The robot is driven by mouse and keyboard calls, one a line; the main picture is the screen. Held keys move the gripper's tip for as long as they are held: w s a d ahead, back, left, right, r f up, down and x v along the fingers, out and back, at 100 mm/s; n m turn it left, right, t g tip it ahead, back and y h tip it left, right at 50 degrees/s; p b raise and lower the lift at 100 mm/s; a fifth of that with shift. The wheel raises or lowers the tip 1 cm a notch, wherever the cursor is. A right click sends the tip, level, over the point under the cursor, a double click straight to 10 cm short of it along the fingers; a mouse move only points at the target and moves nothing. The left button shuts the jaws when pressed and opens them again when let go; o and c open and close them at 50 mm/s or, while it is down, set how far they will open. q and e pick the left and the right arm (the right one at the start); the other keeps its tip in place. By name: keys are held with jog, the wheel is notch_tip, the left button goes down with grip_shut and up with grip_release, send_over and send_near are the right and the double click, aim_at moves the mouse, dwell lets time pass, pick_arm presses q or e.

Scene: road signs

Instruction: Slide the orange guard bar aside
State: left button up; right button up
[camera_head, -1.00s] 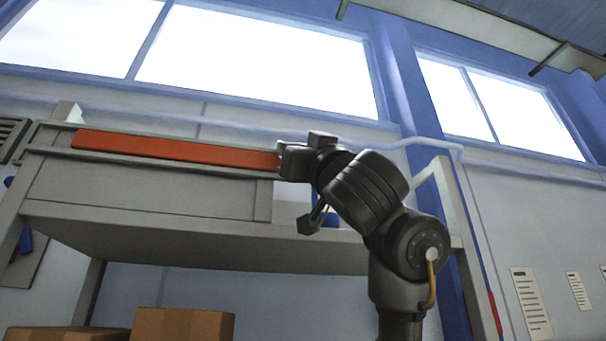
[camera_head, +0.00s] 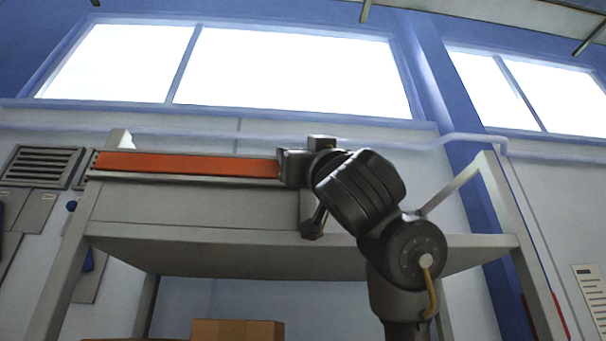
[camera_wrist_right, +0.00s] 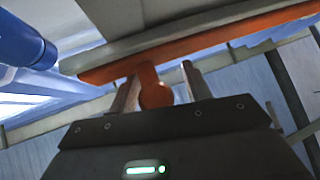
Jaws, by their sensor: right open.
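The orange guard bar (camera_head: 190,165) is a long flat strip lying level along the upper front of a grey shelf unit in the head view. My right gripper (camera_head: 288,166) is at the bar's right end and hides that end. In the right wrist view the bar (camera_wrist_right: 215,40) crosses the top, and an orange tab (camera_wrist_right: 155,92) hangs down from it. The two fingers of my right gripper (camera_wrist_right: 160,82) stand apart, one on each side of the tab. I cannot tell whether either finger touches it. My left gripper is not in view.
The grey shelf unit (camera_head: 200,236) has a wide board under the bar. A wall vent (camera_head: 43,166) is close to the bar's left end. A cardboard box (camera_head: 238,331) is below. A blue cylinder (camera_wrist_right: 28,42) is left of my gripper in the wrist view.

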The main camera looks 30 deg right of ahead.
jog(key=shift+w+a, duration=0.15)
jog(key=shift+s+f, duration=0.2)
jog(key=shift+s, duration=0.05)
jog(key=shift+b+v, duration=4.1)
jog(key=shift+v, duration=1.05)
